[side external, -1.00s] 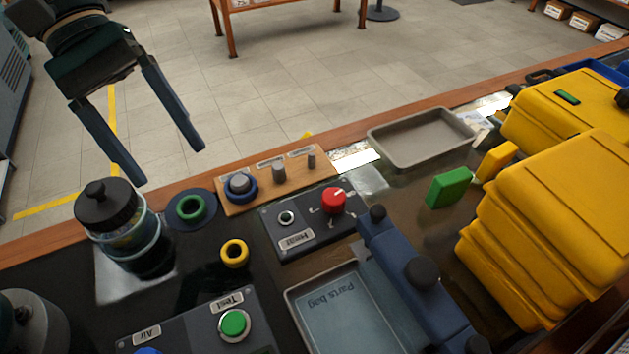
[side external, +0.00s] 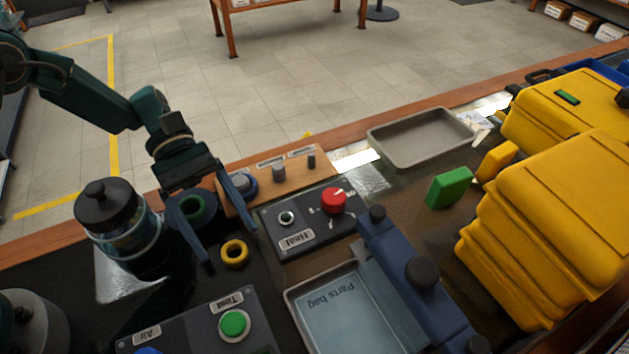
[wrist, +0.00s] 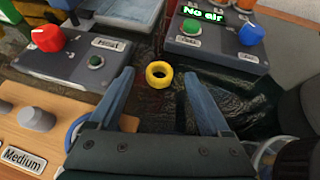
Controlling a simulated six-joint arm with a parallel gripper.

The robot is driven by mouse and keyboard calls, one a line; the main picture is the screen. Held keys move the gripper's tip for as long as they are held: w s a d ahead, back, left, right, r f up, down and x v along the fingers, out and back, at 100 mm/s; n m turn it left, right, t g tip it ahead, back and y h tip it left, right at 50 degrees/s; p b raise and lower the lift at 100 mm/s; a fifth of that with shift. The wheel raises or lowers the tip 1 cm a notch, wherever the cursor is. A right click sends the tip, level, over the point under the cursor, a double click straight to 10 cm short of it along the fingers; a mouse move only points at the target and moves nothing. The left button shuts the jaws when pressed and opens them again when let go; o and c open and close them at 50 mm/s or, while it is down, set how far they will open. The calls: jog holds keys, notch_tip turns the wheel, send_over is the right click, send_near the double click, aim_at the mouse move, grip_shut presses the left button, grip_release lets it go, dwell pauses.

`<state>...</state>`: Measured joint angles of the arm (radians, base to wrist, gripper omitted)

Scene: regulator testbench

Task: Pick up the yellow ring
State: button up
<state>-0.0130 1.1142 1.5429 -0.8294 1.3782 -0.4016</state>
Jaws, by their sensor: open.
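The yellow ring (side external: 235,253) lies flat on the dark bench top between the Heat box and the Test box. In the wrist view the yellow ring (wrist: 159,74) sits ahead of and between my two blue fingers, with bare bench showing around it. My gripper (side external: 233,248) is open and points down above the bench; its fingers also frame the ring in the wrist view (wrist: 160,82). Nothing is between the fingers that I can see touching them. A green ring (side external: 193,208) sits on a blue round base behind the fingers, partly hidden by them.
A lidded jar (side external: 118,228) stands left of my gripper. The Heat box (side external: 300,238) with a red knob is to the right, and the Test box (side external: 190,325) is in front. A parts tray (side external: 292,300) lies front right.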

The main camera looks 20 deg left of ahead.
jog(key=shift+x, duration=1.1)
grip_shut()
jog(key=shift+r, duration=0.1)
